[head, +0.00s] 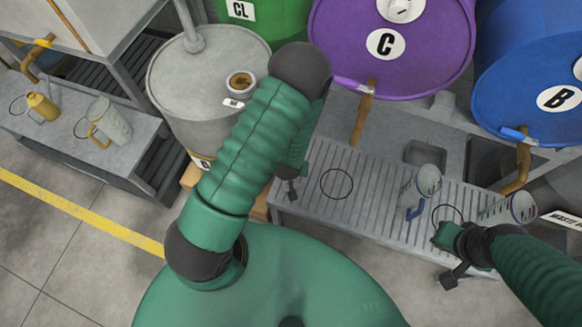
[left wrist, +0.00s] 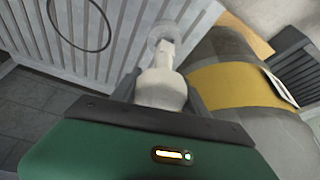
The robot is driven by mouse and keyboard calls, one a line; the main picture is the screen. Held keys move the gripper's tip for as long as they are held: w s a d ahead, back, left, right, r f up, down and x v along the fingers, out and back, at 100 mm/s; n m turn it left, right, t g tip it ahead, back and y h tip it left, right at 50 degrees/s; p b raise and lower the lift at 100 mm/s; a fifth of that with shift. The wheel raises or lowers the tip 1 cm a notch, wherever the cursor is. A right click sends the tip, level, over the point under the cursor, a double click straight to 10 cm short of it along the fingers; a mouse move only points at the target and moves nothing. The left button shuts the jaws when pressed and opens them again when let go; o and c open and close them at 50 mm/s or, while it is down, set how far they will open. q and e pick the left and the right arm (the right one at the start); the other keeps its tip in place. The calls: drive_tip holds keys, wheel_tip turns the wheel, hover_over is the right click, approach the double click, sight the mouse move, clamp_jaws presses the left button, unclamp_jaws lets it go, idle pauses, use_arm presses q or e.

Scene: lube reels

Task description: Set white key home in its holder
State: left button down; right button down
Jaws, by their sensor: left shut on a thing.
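The white key (left wrist: 162,90) shows in the left wrist view, pale with a thick rounded body and a narrower neck. A faint clear disc (left wrist: 168,40) shows at its far end; I cannot tell whether they are joined. My left gripper (left wrist: 160,88) is shut on the key, a dark finger on each side. In the head view my left gripper (head: 291,186) is mostly hidden behind my arm, over the left end of the slatted bench (head: 300,205). I cannot make out the key's holder. My right gripper (head: 448,238) is beside the bench's right part; its jaws are unclear.
Clear jugs (head: 424,184) (head: 512,207) stand near my right gripper. A grey drum (head: 175,75) with a yellow band (left wrist: 235,85) stands beside my left arm. Purple (head: 345,35) and blue (head: 510,65) drums with taps are behind the bench. A jug (head: 108,122) stands at left.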

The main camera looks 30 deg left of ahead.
use_arm(q)
drive_tip(key=shift+d+f+b, duration=0.1)
drive_tip(key=shift+f+b, duration=0.2)
drive_tip(key=shift+f, duration=0.05)
drive_tip(key=shift+f+b, duration=1)
drive_tip(key=shift+f, duration=0.35)
drive_tip(key=shift+c, duration=2.4)
unclamp_jaws()
drive_tip(key=p+v, duration=0.3)
drive_tip(key=v, duration=0.7)
drive_tip(key=shift+r+p, duration=0.25)
drive_tip(key=shift+p, duration=0.1)
drive_tip(key=p+v, duration=0.6)
drive_tip(key=p, duration=0.1)
drive_tip(key=shift+s+r, duration=0.1)
drive_tip(key=shift+s, duration=0.05)
